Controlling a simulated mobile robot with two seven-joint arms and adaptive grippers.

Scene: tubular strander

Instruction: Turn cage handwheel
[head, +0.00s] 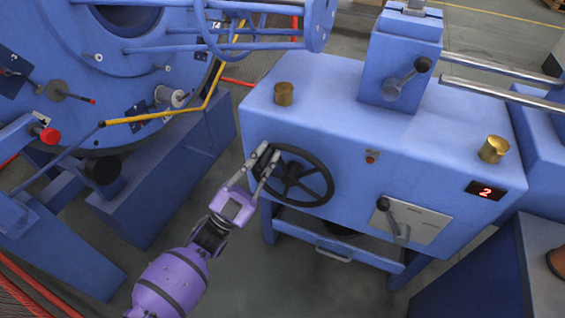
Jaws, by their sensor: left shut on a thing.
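The cage handwheel (318,182) is a dark, spoked wheel on the front face of the blue machine cabinet (340,125). My left gripper (266,161), on a purple arm, reaches up from below to the wheel's left side. Its fingers are shut on the upper left of the rim, which they partly cover. My right gripper is not in view.
To the wheel's right are a small red button (371,157), a lever on a pale plate (415,222) and a red display reading 2 (485,191). A black-knobbed lever (408,77) sits above. The large blue cage (120,60) with a yellow bar (150,117) stands left.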

